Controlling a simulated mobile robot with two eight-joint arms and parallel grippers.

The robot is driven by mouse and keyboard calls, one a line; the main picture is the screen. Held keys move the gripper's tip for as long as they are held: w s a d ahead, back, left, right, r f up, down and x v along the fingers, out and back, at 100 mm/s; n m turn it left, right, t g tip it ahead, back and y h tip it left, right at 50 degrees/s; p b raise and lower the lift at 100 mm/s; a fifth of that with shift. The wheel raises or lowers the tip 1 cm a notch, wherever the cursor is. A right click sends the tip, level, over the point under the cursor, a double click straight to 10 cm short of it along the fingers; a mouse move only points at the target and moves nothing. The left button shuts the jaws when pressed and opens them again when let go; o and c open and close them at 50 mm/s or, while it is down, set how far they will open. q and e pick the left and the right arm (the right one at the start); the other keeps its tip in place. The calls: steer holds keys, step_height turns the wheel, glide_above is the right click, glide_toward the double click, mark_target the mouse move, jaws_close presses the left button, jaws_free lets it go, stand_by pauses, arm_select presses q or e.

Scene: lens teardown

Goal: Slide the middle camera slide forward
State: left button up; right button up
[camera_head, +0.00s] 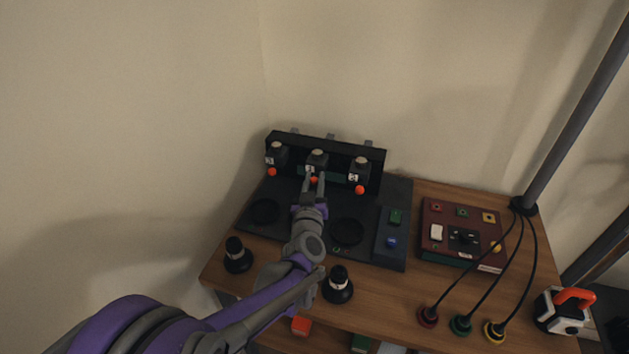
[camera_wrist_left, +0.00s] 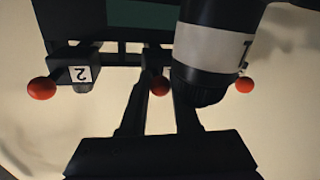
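A black rack (camera_head: 328,147) at the back of the table holds three camera slides in a row. The middle camera slide (camera_head: 317,158) has an orange knob (camera_head: 314,180) low on its front, which also shows in the left wrist view (camera_wrist_left: 160,86). My left gripper (camera_head: 313,182) reaches in from the front, its two fingers apart on either side of this knob. I see no clear grip on it. In the left wrist view a dark lens with a white band (camera_wrist_left: 217,46) hides part of the right finger. My right gripper is not in view.
The left slide (camera_head: 277,154) and right slide (camera_head: 361,170) flank the middle one, each with an orange knob. Black lenses (camera_head: 238,257) (camera_head: 338,288) stand at the table's front. A red control box (camera_head: 462,232) with several buttons and cabled plugs sit to the right.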

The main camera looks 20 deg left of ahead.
arm_select(q)
jaws_close()
steer(key=shift+s, duration=0.1)
stand_by(0.9)
steer(key=s, duration=1.2)
steer(key=shift+a, duration=0.2)
steer(key=shift+f, duration=0.1)
steer(key=shift+o, duration=2)
jaws_free()
steer(key=o, duration=0.3)
steer(key=shift+s, duration=0.15)
steer(key=shift+o, duration=0.2)
